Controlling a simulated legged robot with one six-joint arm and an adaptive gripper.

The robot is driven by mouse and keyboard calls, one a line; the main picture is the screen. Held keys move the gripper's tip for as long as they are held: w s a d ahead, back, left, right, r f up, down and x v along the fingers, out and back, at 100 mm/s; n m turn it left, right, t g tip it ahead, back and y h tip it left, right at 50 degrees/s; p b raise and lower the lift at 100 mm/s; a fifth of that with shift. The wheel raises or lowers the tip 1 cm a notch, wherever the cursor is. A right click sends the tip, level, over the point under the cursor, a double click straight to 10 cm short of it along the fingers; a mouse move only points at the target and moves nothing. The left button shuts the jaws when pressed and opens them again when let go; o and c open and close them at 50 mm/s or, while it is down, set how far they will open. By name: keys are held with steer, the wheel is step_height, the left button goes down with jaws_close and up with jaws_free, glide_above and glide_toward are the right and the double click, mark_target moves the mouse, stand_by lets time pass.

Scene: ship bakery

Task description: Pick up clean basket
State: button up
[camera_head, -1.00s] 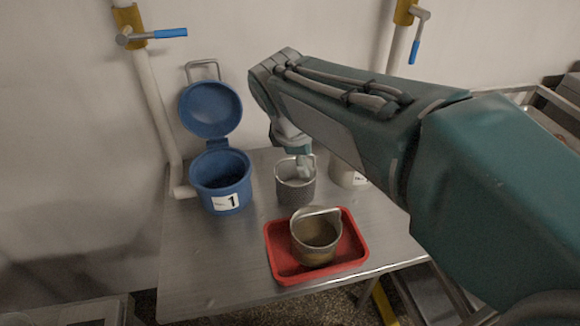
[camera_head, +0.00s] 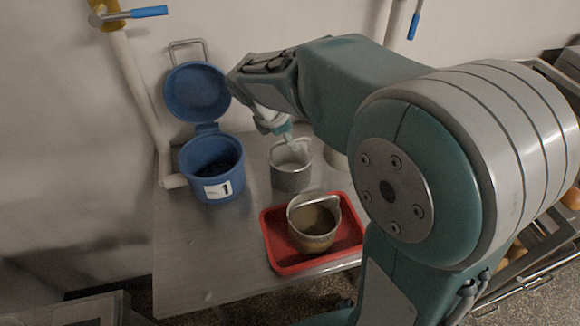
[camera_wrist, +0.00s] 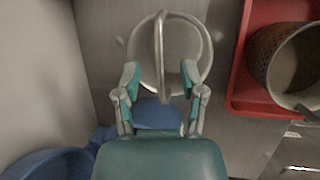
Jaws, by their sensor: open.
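The clean basket (camera_head: 290,178) is a grey metal cylinder with a wire handle, standing upright on the steel table between the blue container and the red tray. My gripper (camera_head: 291,143) is just above its rim. In the wrist view the basket (camera_wrist: 203,62) is at the top centre, its handle arching between my open fingers (camera_wrist: 160,78). The fingers sit apart on either side of the handle, with nothing held. Whether a finger touches the handle or rim cannot be told. My forearm comes in from the right.
A red tray (camera_head: 268,245) holds a brown, stained basket (camera_head: 312,240) in front of the clean one. A blue container (camera_head: 208,168) labelled 1 stands left, lid open. A pale container (camera_head: 336,160) behind is mostly hidden by my arm. The table's front left (camera_head: 200,265) is clear.

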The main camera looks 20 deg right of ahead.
steer(key=x, duration=0.2)
steer(key=shift+w+d+f, duration=0.1)
steer(key=shift+f, duration=0.15)
jaws_close()
steer(key=shift+r, duration=0.15)
